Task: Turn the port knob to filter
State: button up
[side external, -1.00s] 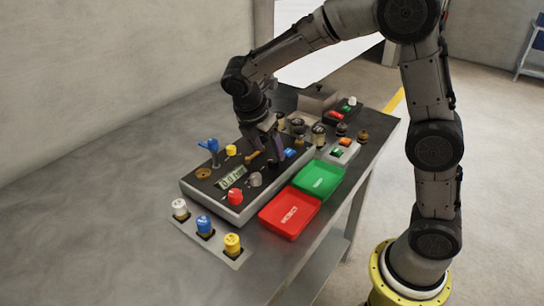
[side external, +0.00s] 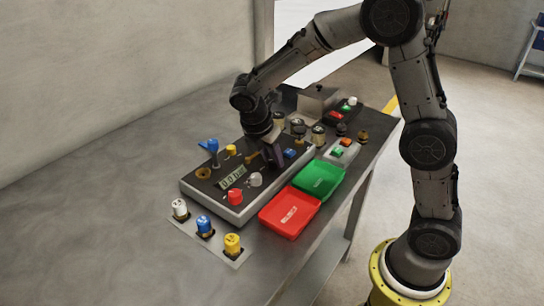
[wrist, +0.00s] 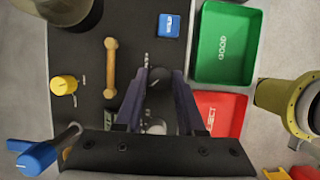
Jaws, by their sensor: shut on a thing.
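A low panel box (side external: 196,190) with a dark top stands on the bench. My gripper (side external: 272,160) reaches down onto its right part. In the wrist view my two fingers (wrist: 162,78) are shut on a small black knob (wrist: 160,84), one on either side. In the side view the fingers mostly hide this knob. I cannot read a label or setting at it. A grey knob (side external: 255,179) sits close by; in the wrist view it shows partly between the fingers (wrist: 157,127). A tan bar handle (wrist: 110,67) lies to the left of the fingers there.
The panel also carries a red knob (side external: 235,196), a yellow knob (wrist: 63,85), a blue lever (side external: 209,145) and a blue button (wrist: 168,25). Green (side external: 319,179) and red (side external: 290,213) trays stand alongside. Several capped knobs (side external: 204,225) line the front. The bench's left is clear.

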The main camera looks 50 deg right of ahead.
grip_shut()
jog(key=shift+m, duration=0.4)
jog(key=m+g, duration=0.1)
jog(key=m, duration=0.1)
jog(key=shift+w+m, duration=0.1)
jog(key=shift+m, duration=0.3)
jog(key=m+g, duration=0.1)
jog(key=m, duration=0.1)
jog(key=m+g+y, duration=0.1)
jog(key=m, duration=0.2)
jog(key=shift+w+d, duration=0.1)
jog(key=shift+w, duration=0.05)
jog(key=m, duration=0.2)
jog(key=m+g+y, duration=0.1)
jog(key=m, duration=0.2)
jog(key=shift+d+y, duration=0.1)
jog(key=shift+y, duration=0.2)
jog(key=shift+d+m+g+y, duration=0.15)
jog(key=shift+m+y, duration=0.3)
jog(key=shift+m, duration=0.65)
jog(key=shift+a+m+g+y, duration=0.15)
jog(key=shift+m+y, duration=0.3)
jog(key=shift+m, duration=0.65)
jog(key=shift+d, duration=0.1)
